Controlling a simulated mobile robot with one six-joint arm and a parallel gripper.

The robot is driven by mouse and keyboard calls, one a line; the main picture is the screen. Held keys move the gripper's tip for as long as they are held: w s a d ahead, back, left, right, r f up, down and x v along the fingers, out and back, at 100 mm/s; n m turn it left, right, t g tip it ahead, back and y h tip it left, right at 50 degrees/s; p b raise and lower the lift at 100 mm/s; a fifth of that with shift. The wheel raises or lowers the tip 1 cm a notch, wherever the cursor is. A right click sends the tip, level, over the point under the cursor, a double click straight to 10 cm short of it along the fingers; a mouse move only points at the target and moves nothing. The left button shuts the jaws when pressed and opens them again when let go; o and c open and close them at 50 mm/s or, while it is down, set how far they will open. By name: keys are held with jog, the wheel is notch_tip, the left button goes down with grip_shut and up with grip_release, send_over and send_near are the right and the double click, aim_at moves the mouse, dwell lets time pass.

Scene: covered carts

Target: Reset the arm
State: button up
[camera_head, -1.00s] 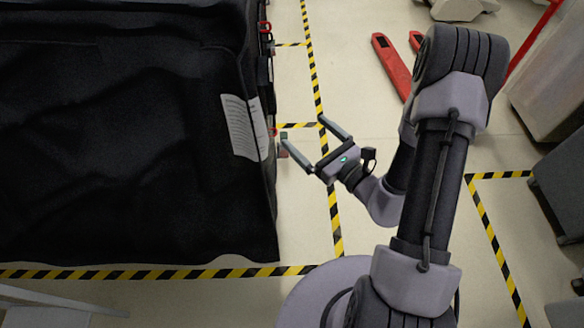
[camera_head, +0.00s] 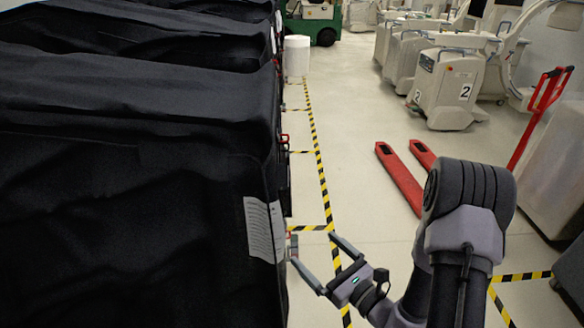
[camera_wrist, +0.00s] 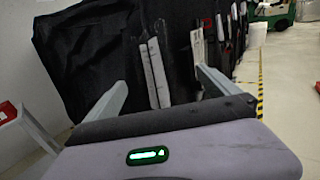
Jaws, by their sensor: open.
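My gripper (camera_head: 322,264) is open and empty, held in the air at the lower middle of the head view. Its two fingers point left toward the nearest black-covered cart (camera_head: 130,200), with floor showing between them. A white printed sheet (camera_head: 264,229) hangs on that cart's right side, just left of the fingertips. In the wrist view my gripper (camera_wrist: 163,90) shows its fingers spread apart, with the covered cart (camera_wrist: 90,60) ahead. I cannot tell whether a fingertip touches the cart.
More covered carts (camera_head: 140,35) stand behind. A red pallet jack (camera_head: 402,178) lies right of the yellow-black floor tape (camera_head: 318,150). A white drum (camera_head: 297,56), a green vehicle (camera_head: 322,22) and several beige machines (camera_head: 446,88) stand farther back. The aisle floor between is clear.

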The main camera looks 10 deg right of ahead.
jog(key=s+a+r+n+g+y, duration=0.45)
jog(key=a+r+n+y, duration=0.2)
jog(key=a+r, duration=0.2)
jog(key=s+a+r+n+g+h, duration=0.1)
jog(key=s+a+r+n+g, duration=0.1)
jog(key=s+a+n+g, duration=0.3)
jog(key=s+a+r+n+g+h, duration=0.1)
jog(key=s+a+r+n+g, duration=0.1)
jog(key=s+n+g, duration=0.5)
jog(key=s+d+n+t+h, duration=0.2)
jog(key=s+d+n+h, duration=0.35)
jog(key=h, duration=0.25)
jog(key=w+d+r+n+t+h, duration=0.1)
jog(key=d+r+t+h, duration=0.2)
jog(key=d, duration=0.3)
jog(key=shift+w+d+r+n+t, duration=0.3)
jog(key=shift+r+t, duration=0.35)
jog(key=shift+t, duration=0.2)
jog(key=shift+h, duration=0.25)
